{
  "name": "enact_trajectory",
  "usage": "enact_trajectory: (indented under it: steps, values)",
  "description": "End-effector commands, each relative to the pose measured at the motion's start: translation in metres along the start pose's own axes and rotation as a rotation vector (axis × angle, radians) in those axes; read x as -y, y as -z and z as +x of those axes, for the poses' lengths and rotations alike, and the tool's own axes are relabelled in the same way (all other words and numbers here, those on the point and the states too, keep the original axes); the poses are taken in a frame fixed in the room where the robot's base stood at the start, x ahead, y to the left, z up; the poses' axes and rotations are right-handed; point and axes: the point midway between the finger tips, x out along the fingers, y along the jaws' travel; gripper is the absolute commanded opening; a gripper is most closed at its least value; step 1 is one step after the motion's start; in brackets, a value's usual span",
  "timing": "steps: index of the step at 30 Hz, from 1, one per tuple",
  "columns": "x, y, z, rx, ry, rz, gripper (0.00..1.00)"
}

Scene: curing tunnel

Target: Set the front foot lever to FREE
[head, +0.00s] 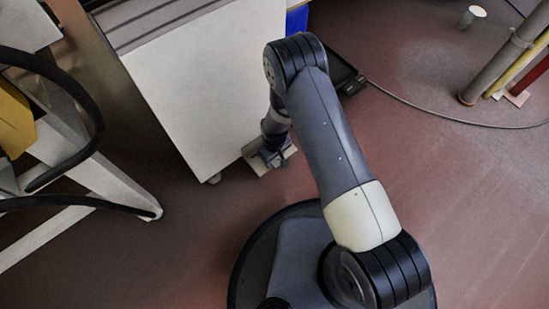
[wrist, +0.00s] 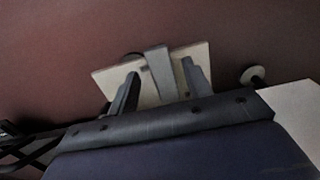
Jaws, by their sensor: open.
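In the wrist view the foot lever (wrist: 159,73) is a short grey bar standing out from a cream plate (wrist: 108,78) low over the floor. My gripper (wrist: 160,68) is open, with one dark finger on each side of the lever. Whether either finger touches it cannot be told. In the head view my gripper (head: 274,152) is down by the bottom corner of a white cabinet, over the cream plate (head: 256,163). The lever is hard to make out there. No FREE marking is legible.
The white cabinet (head: 195,85) stands left of my arm, with a small round foot (head: 214,178) below. A white frame (head: 110,185) with black hoses is at the left. The floor at the lower right is clear.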

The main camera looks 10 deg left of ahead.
Motion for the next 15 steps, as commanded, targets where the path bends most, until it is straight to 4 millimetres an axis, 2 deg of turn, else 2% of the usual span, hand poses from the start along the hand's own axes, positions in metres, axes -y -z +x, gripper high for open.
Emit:
enact_trajectory:
  steps: [1, 9, 15]
  values:
    - [0.0, 0.0, -0.014, -0.001, 0.0, 0.0, 0.47]
    - [0.0, 0.001, -0.069, -0.002, -0.001, 0.0, 0.47]
    - [0.0, 0.0, -0.092, -0.001, 0.0, 0.0, 0.47]
